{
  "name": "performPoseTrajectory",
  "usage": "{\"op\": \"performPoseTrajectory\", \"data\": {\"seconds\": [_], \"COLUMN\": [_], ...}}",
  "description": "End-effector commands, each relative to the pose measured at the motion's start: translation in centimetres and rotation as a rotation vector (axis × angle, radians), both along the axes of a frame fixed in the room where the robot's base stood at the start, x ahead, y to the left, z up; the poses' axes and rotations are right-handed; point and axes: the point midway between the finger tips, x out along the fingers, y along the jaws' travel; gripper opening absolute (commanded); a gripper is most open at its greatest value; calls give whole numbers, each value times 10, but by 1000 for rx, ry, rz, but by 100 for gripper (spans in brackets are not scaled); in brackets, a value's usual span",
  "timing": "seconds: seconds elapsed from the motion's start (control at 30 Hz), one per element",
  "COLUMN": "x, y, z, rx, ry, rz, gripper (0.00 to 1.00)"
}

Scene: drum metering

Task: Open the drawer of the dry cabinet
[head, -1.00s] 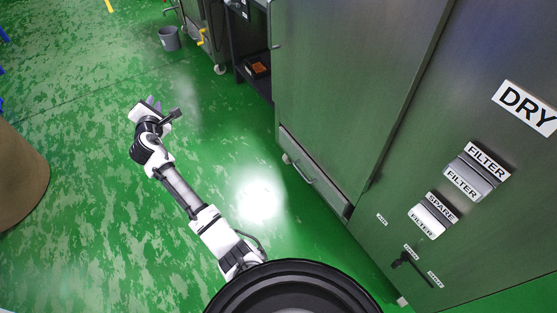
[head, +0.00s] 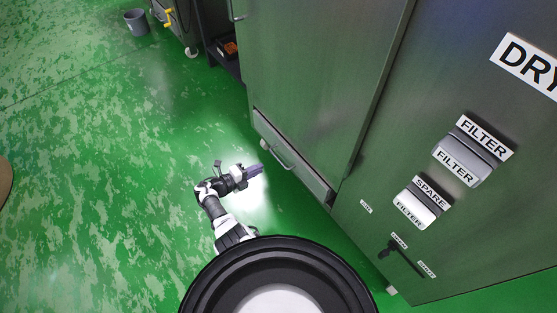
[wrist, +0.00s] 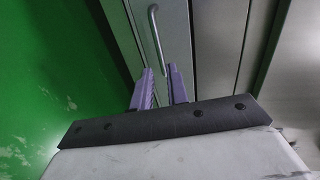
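The dry cabinet (head: 320,80) is a large dark green-grey metal cabinet with a DRY label at the right. Its drawer (head: 312,182) is low down, under the tall door, and looks closed. The drawer's bar handle (head: 282,156) is a thin metal bow; it also shows in the wrist view (wrist: 156,35), beyond the fingertips. My gripper (head: 259,170) is low in front of the drawer, with its purple fingers pointing toward it. In the wrist view the two fingers (wrist: 160,78) are apart with nothing between them. The handle is ahead of them and appears apart from them.
FILTER (head: 462,160) and SPARE FILTER (head: 420,203) holders and a black lever (head: 402,256) are on the right panel. A grey bucket (head: 136,22) and a wheeled cart stand at the top left. The green floor left of my arm is clear.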

Motion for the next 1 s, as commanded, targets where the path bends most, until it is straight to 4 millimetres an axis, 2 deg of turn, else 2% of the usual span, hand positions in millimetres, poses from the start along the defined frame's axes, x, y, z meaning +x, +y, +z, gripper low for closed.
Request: {"op": "performPoseTrajectory", "data": {"seconds": [0.2,0.43,0.63,0.93,1.0], "x": [28,52,61,62,62], "y": [-40,-71,-83,-84,-84], "z": [-14,-22,-23,-22,-22], "rx": [3,4,3,5,5], "ry": [-2,-2,-1,-2,-2], "rz": [-5,-3,0,1,1], "gripper": [16,16,16,16,8]}}
